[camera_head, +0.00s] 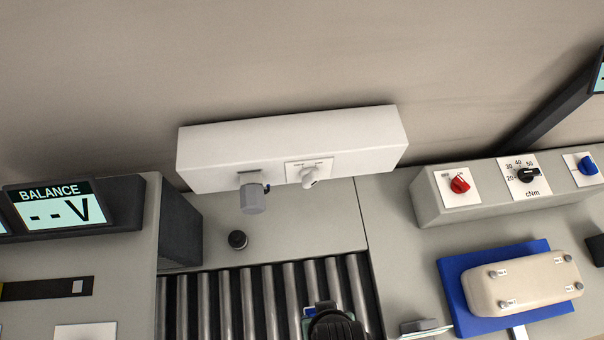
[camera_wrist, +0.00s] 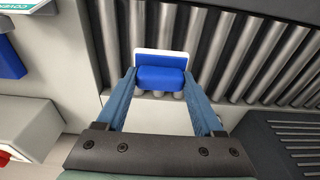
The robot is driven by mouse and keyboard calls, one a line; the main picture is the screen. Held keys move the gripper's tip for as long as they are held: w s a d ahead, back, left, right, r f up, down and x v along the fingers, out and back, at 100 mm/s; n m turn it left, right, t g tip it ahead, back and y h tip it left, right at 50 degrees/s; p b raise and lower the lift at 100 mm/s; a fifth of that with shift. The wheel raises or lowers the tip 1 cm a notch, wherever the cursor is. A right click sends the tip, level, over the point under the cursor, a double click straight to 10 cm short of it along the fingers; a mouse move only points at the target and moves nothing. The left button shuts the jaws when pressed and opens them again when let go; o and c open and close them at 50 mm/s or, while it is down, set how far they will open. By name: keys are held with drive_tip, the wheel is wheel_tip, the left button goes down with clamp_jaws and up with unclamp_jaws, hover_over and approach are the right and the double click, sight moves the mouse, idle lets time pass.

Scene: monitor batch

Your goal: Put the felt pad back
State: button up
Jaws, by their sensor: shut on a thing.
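A small blue block with a white plate behind it (camera_wrist: 160,77), which looks like the felt pad, sits between the fingertips of my gripper (camera_wrist: 160,82) in the wrist view. The fingers are shut on its two sides. The block is over the metal rollers; its height above them is hard to judge. In the head view, my dark wrist (camera_head: 335,326) is at the bottom, over the rollers, and hides most of the gripper and block.
The roller conveyor (camera_head: 235,300) lies in the middle. A white box with a tap-like grey nozzle (camera_head: 252,198) overhangs behind it. A black knob (camera_head: 237,239) stands on the grey deck. At right, a beige casing (camera_head: 522,282) rests on a blue mat (camera_head: 453,275), below the knob panel (camera_head: 435,200).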

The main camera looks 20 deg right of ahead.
drive_tip(key=w+d+f+p, duration=0.1)
drive_tip(key=w, duration=0.5)
drive_tip(key=w+d+f+p, duration=0.1)
drive_tip(key=w+d, duration=0.1)
drive_tip(key=w, duration=0.4)
drive_tip(key=w+d+f+p, duration=0.1)
drive_tip(key=w+d, duration=0.1)
drive_tip(key=w, duration=0.4)
drive_tip(key=shift+w+d+p, duration=0.15)
drive_tip(key=shift+w+p, duration=0.1)
drive_tip(key=shift+p, duration=0.15)
wheel_tip(320, 180, down, 3)
drive_tip(key=shift+f, duration=0.2)
drive_tip(key=shift+w+f, duration=0.2)
drive_tip(key=shift+f, duration=0.1)
drive_tip(key=shift+f, duration=0.15)
drive_tip(key=o, duration=1.5)
drive_tip(key=shift+c, duration=0.2)
